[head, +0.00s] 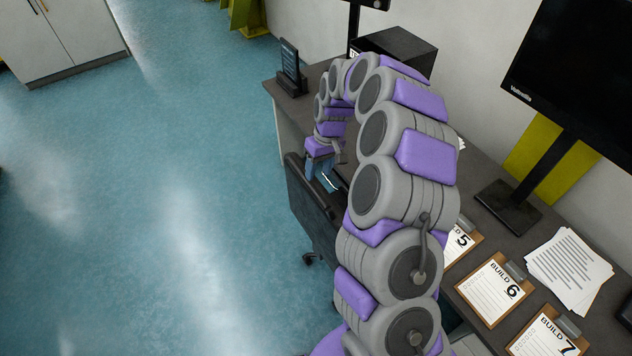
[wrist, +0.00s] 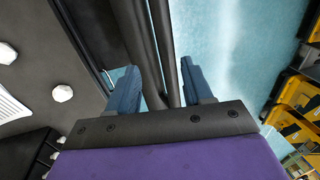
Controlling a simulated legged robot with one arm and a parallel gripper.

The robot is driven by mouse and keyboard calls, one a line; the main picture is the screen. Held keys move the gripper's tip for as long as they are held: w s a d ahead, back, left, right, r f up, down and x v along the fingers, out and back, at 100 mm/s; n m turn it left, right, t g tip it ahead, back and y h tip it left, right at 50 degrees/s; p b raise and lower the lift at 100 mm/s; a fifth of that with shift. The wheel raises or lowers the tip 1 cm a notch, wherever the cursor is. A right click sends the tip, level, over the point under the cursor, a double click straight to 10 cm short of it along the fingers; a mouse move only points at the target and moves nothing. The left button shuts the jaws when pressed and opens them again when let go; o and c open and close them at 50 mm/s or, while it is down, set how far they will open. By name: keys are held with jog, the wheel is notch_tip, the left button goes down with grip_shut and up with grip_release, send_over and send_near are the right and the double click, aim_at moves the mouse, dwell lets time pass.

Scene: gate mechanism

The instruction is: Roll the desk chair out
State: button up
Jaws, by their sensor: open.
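The dark desk chair (head: 309,198) stands at the left side of the grey desk (head: 300,105), with its back facing the open floor. One caster shows below it; its seat is mostly hidden by my arm. My gripper (head: 325,176) is at the top of the chair back, fingers pointing down. In the wrist view my gripper (wrist: 160,82) has its two blue fingers apart, and the dark edge of the chair back (wrist: 162,40) runs between them. I cannot tell whether either finger touches it.
Clear blue floor (head: 150,200) lies left of the chair. The desk carries clipboards (head: 492,287), loose papers (head: 568,262), a monitor (head: 580,70), a black box (head: 400,48) and a small stand with a device (head: 290,70). A white cabinet (head: 60,38) stands far left.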

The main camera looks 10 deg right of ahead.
aim_at(312, 184)
jog(key=a+f, duration=0.2)
jog(key=f, duration=0.3)
jog(key=shift+s+a, duration=0.15)
jog(key=shift+a, duration=0.25)
jog(key=shift+d+f, duration=0.1)
jog(key=shift+d, duration=0.65)
jog(key=shift+c, duration=1)
jog(key=shift+a, duration=0.5)
jog(key=c, duration=0.5)
jog(key=shift+d, duration=0.1)
grip_shut()
